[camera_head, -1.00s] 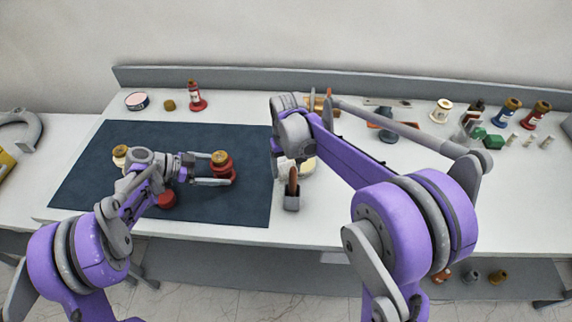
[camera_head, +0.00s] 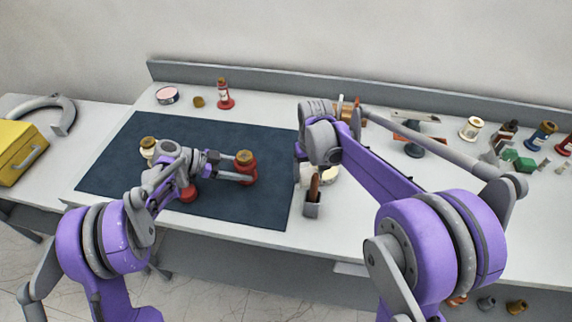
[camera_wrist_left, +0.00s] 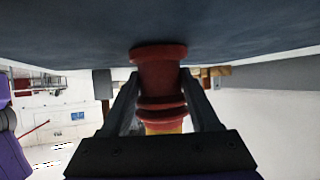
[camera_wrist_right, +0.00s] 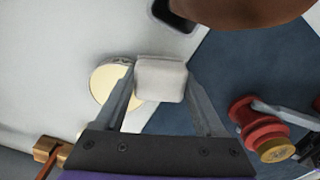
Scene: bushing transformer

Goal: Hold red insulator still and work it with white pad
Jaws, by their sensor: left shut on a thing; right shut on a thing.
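The red insulator (camera_head: 249,173), with a brown-yellow top, stands upright on the dark blue mat (camera_head: 215,137). My left gripper (camera_head: 246,178) is shut on it from the left side. In the left wrist view the red insulator (camera_wrist_left: 160,75) sits between the fingers, its wide flange against the mat. My right gripper (camera_wrist_right: 160,85) is shut on the white pad (camera_wrist_right: 160,80), held across its fingertips. The pad is apart from the insulator (camera_wrist_right: 262,130), which shows to the right in the right wrist view. In the head view my right arm partly hides the pad.
A grey holder (camera_head: 312,208) with a brown-handled tool stands right of the mat. A round cream tin (camera_wrist_right: 108,82) lies beside the pad. Another red piece (camera_head: 187,192) and a cream insulator (camera_head: 148,148) stand by my left arm.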

